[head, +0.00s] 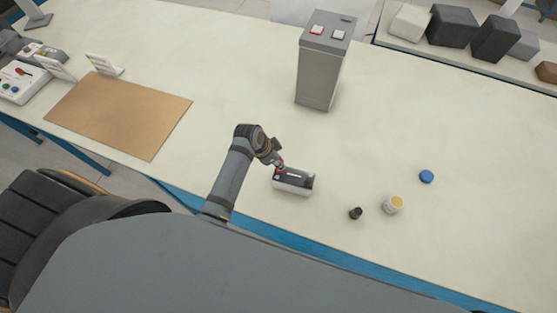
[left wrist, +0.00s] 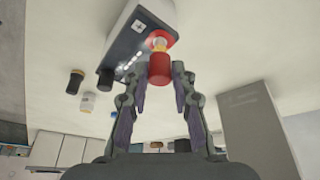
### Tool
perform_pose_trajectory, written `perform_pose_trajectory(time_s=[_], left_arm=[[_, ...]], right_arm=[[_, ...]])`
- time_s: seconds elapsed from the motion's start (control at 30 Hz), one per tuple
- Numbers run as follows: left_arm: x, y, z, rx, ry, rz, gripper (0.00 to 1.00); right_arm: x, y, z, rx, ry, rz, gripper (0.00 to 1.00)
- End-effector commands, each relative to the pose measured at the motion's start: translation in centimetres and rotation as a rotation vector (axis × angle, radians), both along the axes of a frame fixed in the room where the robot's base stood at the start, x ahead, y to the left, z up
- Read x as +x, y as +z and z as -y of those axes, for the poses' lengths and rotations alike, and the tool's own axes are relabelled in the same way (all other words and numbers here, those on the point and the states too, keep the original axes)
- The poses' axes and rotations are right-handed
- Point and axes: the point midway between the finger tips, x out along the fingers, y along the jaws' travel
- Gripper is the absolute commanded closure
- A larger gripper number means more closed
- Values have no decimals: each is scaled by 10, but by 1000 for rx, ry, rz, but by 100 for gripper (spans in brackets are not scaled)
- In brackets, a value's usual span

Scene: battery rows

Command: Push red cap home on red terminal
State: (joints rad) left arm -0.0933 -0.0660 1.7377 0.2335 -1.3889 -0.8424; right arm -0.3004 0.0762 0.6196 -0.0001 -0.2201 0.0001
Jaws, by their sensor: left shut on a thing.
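The battery (head: 293,184), a white box with a dark top, lies on the table; in the left wrist view its dark face (left wrist: 125,45) shows a plus mark. The red terminal (left wrist: 163,37) is a red ring with a brass-coloured post at one end of that face. My left gripper (head: 279,163), also in the left wrist view (left wrist: 160,78), is shut on the red cap (left wrist: 159,68). The cap is in line with the post, and some brass shows between cap and ring. Whether they touch I cannot tell. My right gripper is not in view.
A small black bottle (head: 356,213), a jar with a yellow lid (head: 393,206) and a blue cap (head: 427,176) stand right of the battery. A tall grey box (head: 318,80) stands behind it. A brown mat (head: 118,115) lies at the left.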

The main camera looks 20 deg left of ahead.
Motion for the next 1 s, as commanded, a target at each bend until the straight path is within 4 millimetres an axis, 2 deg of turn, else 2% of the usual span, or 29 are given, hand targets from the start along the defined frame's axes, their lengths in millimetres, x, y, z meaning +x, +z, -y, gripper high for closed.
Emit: perform_pose_trajectory(time_s=[0.5,1.0], left_arm=[[0,-11,0,0,0,0,88],[0,-13,0,0,0,0,88]], right_arm=[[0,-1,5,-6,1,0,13],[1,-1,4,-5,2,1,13]])
